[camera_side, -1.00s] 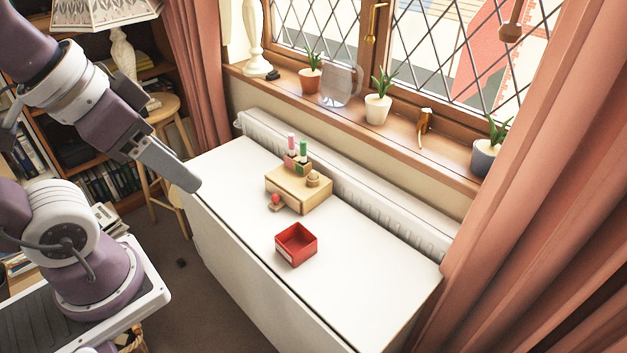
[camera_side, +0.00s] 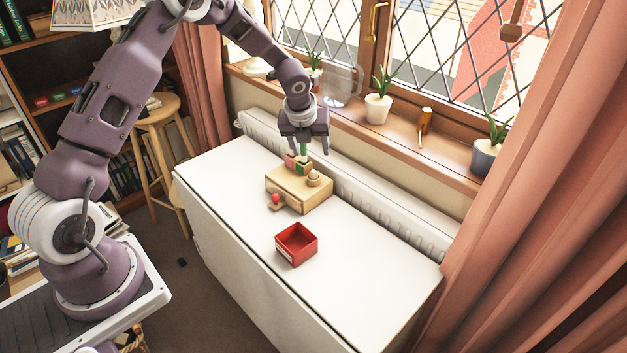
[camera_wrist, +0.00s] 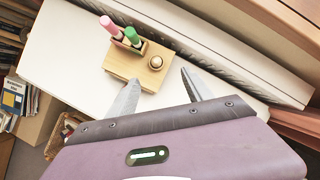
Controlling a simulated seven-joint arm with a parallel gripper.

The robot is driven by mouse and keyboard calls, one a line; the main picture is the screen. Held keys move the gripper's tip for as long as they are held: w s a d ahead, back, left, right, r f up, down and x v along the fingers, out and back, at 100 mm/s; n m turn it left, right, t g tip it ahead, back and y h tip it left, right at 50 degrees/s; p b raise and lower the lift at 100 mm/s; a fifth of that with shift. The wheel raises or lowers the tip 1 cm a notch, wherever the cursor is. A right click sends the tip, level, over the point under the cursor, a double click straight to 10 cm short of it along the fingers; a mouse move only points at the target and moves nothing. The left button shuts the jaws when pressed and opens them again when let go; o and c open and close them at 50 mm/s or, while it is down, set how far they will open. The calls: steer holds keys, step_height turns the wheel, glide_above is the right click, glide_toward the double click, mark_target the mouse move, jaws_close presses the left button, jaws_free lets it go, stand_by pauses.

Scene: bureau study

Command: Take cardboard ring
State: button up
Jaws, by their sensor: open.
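A small tan round piece, which looks like the cardboard ring (camera_side: 313,179), sits on top of a light wooden box (camera_side: 307,201) near its right end. In the wrist view the ring (camera_wrist: 155,62) has a pale centre and lies near the right end of the box top. My gripper (camera_side: 304,150) points down above the back of the box, its fingers apart and empty. In the wrist view the gripper's fingertips (camera_wrist: 158,76) lie to either side below the ring, without touching it.
A red ball (camera_side: 276,198) is at the box's front left. An open red tray (camera_side: 296,259) stands in front. The white table (camera_side: 370,270) is clear to the right.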

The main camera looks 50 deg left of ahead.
mark_target(312, 175)
steer(key=f+m, duration=0.1)
steer(key=f, duration=0.1)
steer(key=w+f+m, duration=0.1)
steer(key=f, duration=0.2)
steer(key=a+f+m, duration=0.1)
steer(key=f, duration=0.1)
steer(key=shift+w+a+f, duration=0.1)
steer(key=shift+w+f, duration=0.1)
steer(key=shift+w, duration=0.2)
steer(key=x, duration=0.6)
steer(key=shift+s+a, duration=0.25)
steer(key=shift+a, duration=0.05)
jaws_close()
